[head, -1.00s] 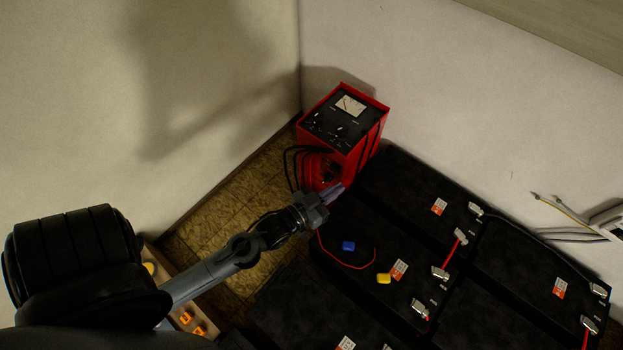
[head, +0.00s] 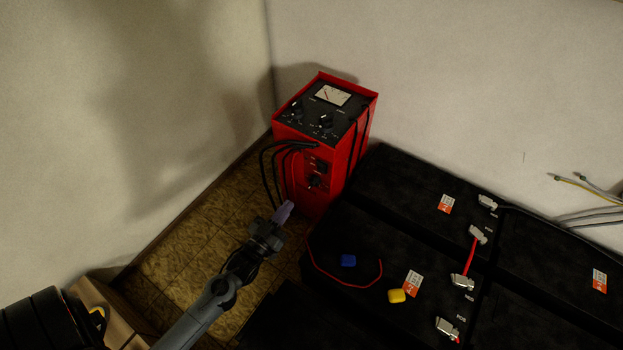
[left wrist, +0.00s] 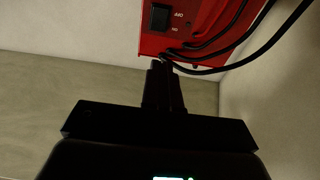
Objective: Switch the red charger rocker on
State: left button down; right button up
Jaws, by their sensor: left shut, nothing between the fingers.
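The red charger (head: 359,140) stands upright in the corner, with a meter and knobs on its black top panel. Its rocker (head: 320,166) is a small black switch on the red front face. In the left wrist view the rocker (left wrist: 160,18) shows near the top edge, beside white OFF and ON lettering; I cannot tell which side is pressed. My left gripper (head: 284,211) is shut and empty, in front of and below the charger's face in the head view, apart from the rocker. The left wrist view shows its closed fingers (left wrist: 161,75) below the rocker. My right gripper is not in view.
Black cables (head: 268,175) loop from the charger's front, left of the rocker. Black batteries (head: 400,190) with clamps and a red wire fill the right. A blue cap (head: 348,260) and a yellow cap (head: 397,296) lie on one. Tiled floor (head: 205,245) is open at left.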

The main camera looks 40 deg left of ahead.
pick_arm(q)
jog(key=shift+w, duration=0.15)
dwell(0.3)
jog(key=b, duration=0.1)
send_near(318, 165)
jog(key=w, duration=0.4)
jog(key=w+r, duration=0.1)
jog(key=w, duration=0.1)
jog(key=shift+w+a+r, duration=0.1)
jog(key=shift+w+a, duration=0.2)
jog(key=shift+a, duration=0.05)
